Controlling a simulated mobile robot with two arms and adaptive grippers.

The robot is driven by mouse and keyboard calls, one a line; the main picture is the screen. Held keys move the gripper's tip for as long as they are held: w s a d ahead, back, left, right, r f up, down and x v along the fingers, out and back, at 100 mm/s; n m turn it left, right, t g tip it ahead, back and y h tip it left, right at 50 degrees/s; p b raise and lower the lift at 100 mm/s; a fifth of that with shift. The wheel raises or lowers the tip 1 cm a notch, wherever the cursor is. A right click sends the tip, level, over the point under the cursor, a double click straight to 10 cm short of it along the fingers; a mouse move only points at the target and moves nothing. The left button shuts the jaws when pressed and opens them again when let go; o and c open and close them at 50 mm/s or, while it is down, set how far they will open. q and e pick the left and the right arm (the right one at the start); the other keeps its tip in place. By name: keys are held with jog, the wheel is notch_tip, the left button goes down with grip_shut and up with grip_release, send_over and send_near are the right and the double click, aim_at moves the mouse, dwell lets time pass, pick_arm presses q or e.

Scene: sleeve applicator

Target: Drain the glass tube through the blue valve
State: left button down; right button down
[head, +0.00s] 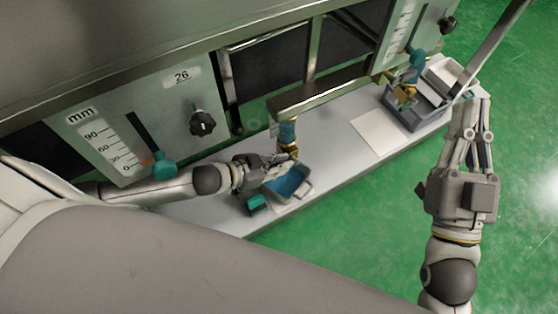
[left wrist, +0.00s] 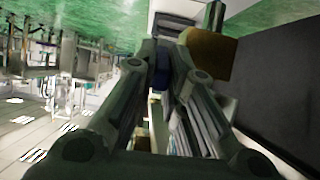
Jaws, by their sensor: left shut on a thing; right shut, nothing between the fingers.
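The glass tube (head: 287,131) stands upright under the metal rail, teal inside, with a brass fitting (head: 291,150) at its lower end. My left gripper (head: 284,159) is beside this fitting. In the left wrist view its fingertips (left wrist: 160,66) are shut on a small dark blue piece, the blue valve (left wrist: 158,79), next to a brass body (left wrist: 208,55). The fingers hide most of the valve in the head view. A tray (head: 306,194) with blue liquid in it sits below the fitting. My right gripper (head: 475,97) is shut and empty, away from the tube.
A panel (head: 75,146) with a mm scale and a black knob (head: 202,123) stands behind my left arm. A teal block (head: 257,203) lies by the tray. A second brass-fitted tube and grey bin (head: 425,119) stand at the right. A white sheet (head: 379,132) lies on the bench between.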

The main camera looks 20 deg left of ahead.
pick_arm(q)
jog(key=shift+w+d+r+p, duration=0.15)
jog(key=shift+r+p, duration=0.2)
jog(key=shift+p, duration=0.65)
jog(key=shift+g+y+p, duration=0.4)
jog(key=shift+g+p, duration=0.1)
jog(key=shift+p, duration=0.6)
pick_arm(e)
jog(key=s+d+f+g+h, duration=0.1)
jog(key=d+f+g+h, duration=0.1)
jog(key=f+g, duration=0.4)
jog(key=s+d+f+g+h, duration=0.1)
jog(key=f+g, duration=0.5)
jog(key=f, duration=0.8)
jog(key=shift+s+d+m+g+h, duration=0.3)
jog(key=shift+s+d+g+h, duration=0.1)
jog(key=shift+s+h, duration=0.25)
jog(key=shift+f, duration=0.1)
pick_arm(q)
jog(key=c, duration=1.5)
grip_release()
pick_arm(e)
jog(key=shift+w, duration=0.1)
